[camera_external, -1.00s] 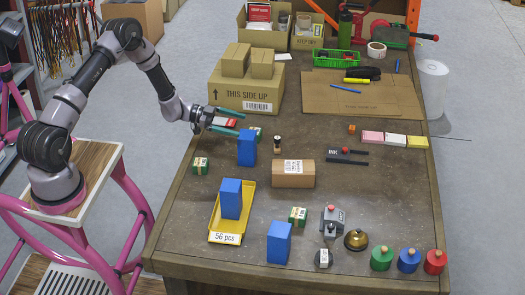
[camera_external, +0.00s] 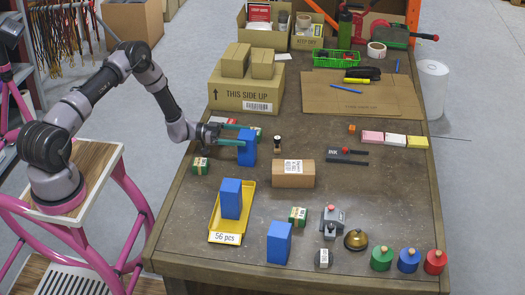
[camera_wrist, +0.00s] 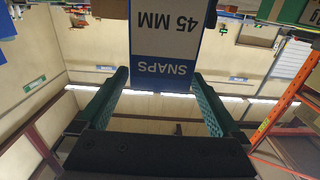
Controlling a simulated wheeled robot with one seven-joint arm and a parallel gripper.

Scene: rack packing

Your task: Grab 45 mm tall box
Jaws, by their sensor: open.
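My gripper (camera_external: 238,134) is open, with its two green fingers level at the upper part of a blue box (camera_external: 247,153) at the table's left side. In the wrist view this box (camera_wrist: 168,45) is blue and white, reads "45 MM" and "SNAPS" upside down, and lies in line with the gap between the open fingers (camera_wrist: 160,78). I cannot tell how far it sits between them. A second blue box (camera_external: 231,199) stands in a yellow tray (camera_external: 249,190) marked "56 pcs". A third blue box (camera_external: 279,243) stands near the front edge.
Small green boxes (camera_external: 200,165) (camera_external: 297,216) stand nearby. A brown carton (camera_external: 280,175) lies right of the gripper. A larger carton (camera_external: 225,96) is behind it. A bell (camera_external: 356,240) and red, blue and green weights (camera_external: 408,262) are at the front right.

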